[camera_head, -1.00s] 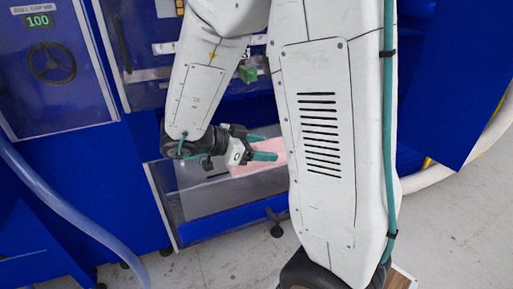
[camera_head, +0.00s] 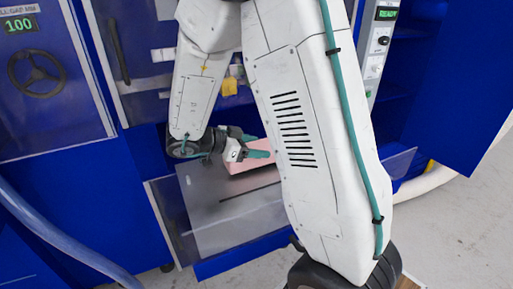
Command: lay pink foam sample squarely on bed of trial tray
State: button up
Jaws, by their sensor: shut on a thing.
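The pink foam sample (camera_head: 250,183) is partly in view, a flat block over the grey bed of the trial tray (camera_head: 215,222). My arm hides its right part. My gripper (camera_head: 258,154), with teal fingers, is at the foam's upper left side and shut on it. Whether the foam's underside touches the bed cannot be told. The tray bed has a dark line across it, just in front of the foam. The right end of the bed is behind my arm.
A clear panel (camera_head: 172,213) stands at the bed's left. The blue cabinet rises behind, with a handwheel (camera_head: 36,78) and a small yellow part (camera_head: 229,85). A control panel reading READY (camera_head: 387,14) is at the upper right. A blue hose runs at lower left.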

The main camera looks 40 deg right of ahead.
jog(key=shift+a+f, duration=0.25)
jog(key=shift+f, duration=0.3)
jog(key=shift+f, duration=0.15)
jog(key=o, duration=1)
jog(key=shift+w+a+r, duration=0.1)
jog(key=shift+r, duration=0.1)
jog(key=v, duration=1.1)
jog(key=shift+w+a, duration=0.15)
jog(key=shift+a, duration=0.15)
jog(key=shift+r, duration=0.1)
